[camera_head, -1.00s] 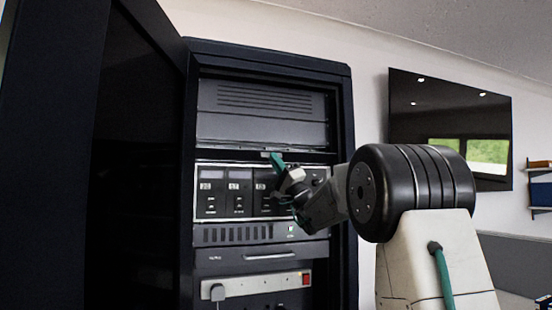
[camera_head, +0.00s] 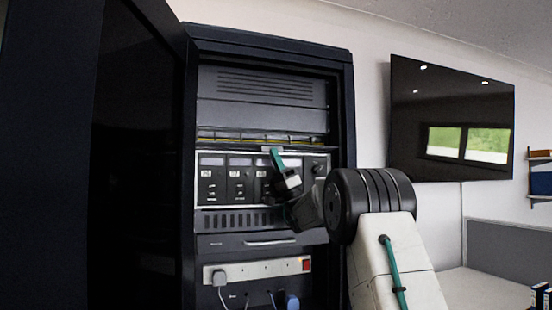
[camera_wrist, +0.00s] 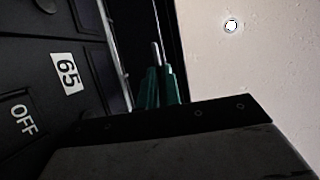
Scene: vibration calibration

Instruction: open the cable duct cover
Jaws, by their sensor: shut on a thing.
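The cable duct (camera_head: 225,138) runs across the rack above the row of dark modules, with yellow cable showing inside it. Its cover (camera_head: 230,148) is a thin dark strip along the lower edge of the duct, tipped down away from the opening. My gripper (camera_head: 276,157) has green fingers shut at the middle of the cover's edge. In the wrist view the green fingers (camera_wrist: 158,88) are closed together around a small grey piece (camera_wrist: 155,53), which looks like the cover's tab. The fingers hide most of it.
The rack's dark door (camera_head: 140,160) stands open at the left. Below are dark modules (camera_head: 238,182), a vent panel (camera_head: 235,221) and a power strip (camera_head: 255,270) with plugs. A wall screen (camera_head: 450,125) hangs at the right.

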